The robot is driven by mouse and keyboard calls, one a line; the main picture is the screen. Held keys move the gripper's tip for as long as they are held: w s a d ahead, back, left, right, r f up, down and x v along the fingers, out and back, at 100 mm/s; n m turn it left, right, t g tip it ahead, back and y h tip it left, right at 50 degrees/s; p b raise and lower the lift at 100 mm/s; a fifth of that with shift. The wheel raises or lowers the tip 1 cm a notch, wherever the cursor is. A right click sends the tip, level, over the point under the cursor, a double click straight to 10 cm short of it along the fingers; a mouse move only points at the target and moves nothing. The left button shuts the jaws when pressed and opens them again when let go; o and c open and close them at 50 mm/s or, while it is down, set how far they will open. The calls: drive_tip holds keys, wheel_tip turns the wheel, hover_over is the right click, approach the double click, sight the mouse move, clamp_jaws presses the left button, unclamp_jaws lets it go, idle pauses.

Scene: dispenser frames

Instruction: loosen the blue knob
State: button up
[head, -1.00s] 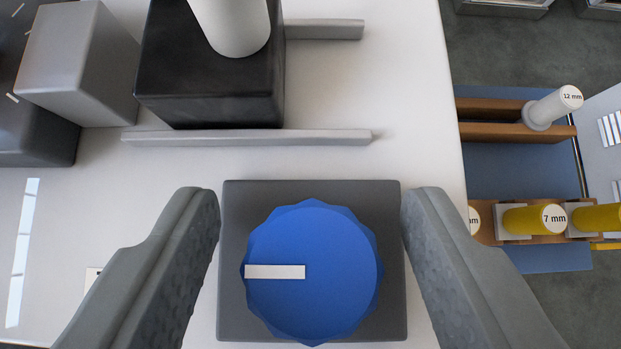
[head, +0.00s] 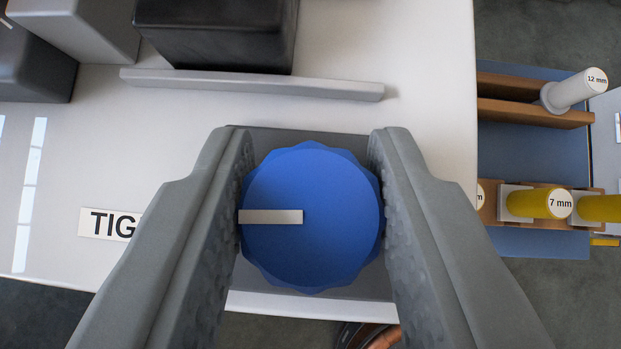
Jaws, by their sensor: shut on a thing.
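The blue knob (head: 320,250) is a faceted round knob on a grey square base (head: 300,136) at the middle of the head view. A white bar on its face points left. My gripper (head: 311,200) has one finger on each side of the knob and is shut on it. Both textured finger pads touch the knob's sides. Much of the grey base is hidden behind the fingers. A white label (head: 109,224) reading "TIG" is partly covered by the left finger.
Beyond the knob, a grey rail (head: 250,84) lies before a black block (head: 217,30). Grey blocks (head: 35,65) stand at the far left. The near edge is close below the knob.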

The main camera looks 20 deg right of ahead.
drive_tip(key=n+y, duration=0.3)
drive_tip(key=n, duration=0.1)
drive_tip(key=shift+d+n+y, duration=0.1)
drive_tip(key=shift+n+y, duration=0.3)
drive_tip(key=n+y, duration=0.3)
drive_tip(key=n, duration=0.1)
drive_tip(key=shift+g, duration=0.4)
drive_tip(key=n+g+y, duration=0.2)
drive_tip(key=n, duration=0.2)
drive_tip(key=shift+n+y, duration=0.3)
drive_tip(key=shift+n+g+y, duration=0.7)
drive_tip(key=shift+n+g, duration=0.7)
drive_tip(key=shift+n, duration=0.4)
drive_tip(key=o, duration=1)
drive_tip(key=shift+r, duration=0.1)
